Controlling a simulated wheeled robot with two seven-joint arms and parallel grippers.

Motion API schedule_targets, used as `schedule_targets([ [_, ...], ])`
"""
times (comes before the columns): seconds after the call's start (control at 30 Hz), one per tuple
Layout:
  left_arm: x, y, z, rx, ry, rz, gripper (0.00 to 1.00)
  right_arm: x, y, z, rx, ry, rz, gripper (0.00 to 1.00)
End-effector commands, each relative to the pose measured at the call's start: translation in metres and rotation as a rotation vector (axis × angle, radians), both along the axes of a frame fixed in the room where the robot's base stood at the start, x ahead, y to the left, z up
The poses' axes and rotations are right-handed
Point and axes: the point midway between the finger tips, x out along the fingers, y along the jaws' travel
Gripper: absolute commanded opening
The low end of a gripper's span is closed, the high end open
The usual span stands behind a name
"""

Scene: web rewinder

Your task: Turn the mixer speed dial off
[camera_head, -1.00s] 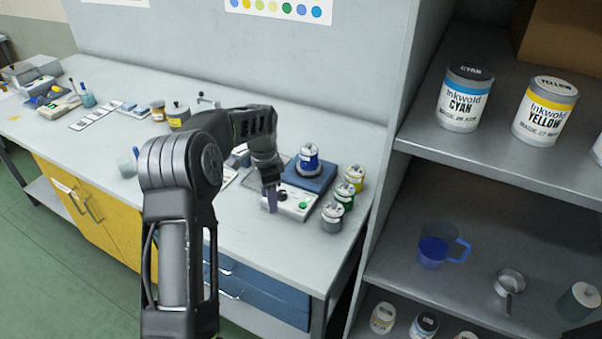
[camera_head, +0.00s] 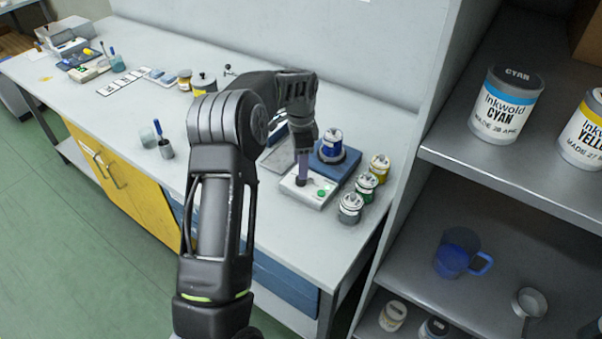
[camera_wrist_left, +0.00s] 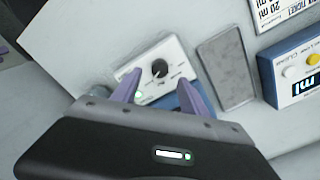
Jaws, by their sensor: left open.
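The mixer (camera_head: 308,192) is a low white-topped box with a blue base on the bench; its black speed dial (camera_wrist_left: 160,68) and a green button (camera_wrist_left: 138,95) show in the left wrist view. The dial's pointer direction is too small to read surely. My left gripper (camera_head: 303,172) points down over the dial in the head view. In the left wrist view the left gripper (camera_wrist_left: 159,80) has its purple fingers apart, one to each side of the dial. Contact with the dial cannot be told. A blue-labelled can (camera_head: 332,143) sits on the mixer's blue rear part (camera_head: 345,166). My right gripper is not in view.
Small ink cans, yellow (camera_head: 379,168), green (camera_head: 366,186) and grey (camera_head: 350,208), stand close right of the mixer. The shelf unit (camera_head: 480,170) stands to the right.

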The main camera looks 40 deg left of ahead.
Motion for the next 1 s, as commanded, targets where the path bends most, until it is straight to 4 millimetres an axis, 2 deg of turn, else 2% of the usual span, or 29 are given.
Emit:
schedule_targets([
  [0.3,0.0,0.0,-0.044,0.0,0.001,0.001,0.51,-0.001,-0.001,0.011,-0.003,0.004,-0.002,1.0],
  [0.43,0.0,0.0,-0.051,0.0,0.001,0.0,0.51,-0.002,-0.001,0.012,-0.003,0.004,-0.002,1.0],
  [0.67,0.0,0.0,-0.051,0.0,0.0,0.0,0.51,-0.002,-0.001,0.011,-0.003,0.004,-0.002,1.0],
  [1.0,0.0,0.0,-0.051,0.0,0.0,0.0,0.24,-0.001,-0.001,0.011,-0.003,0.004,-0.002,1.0],
])
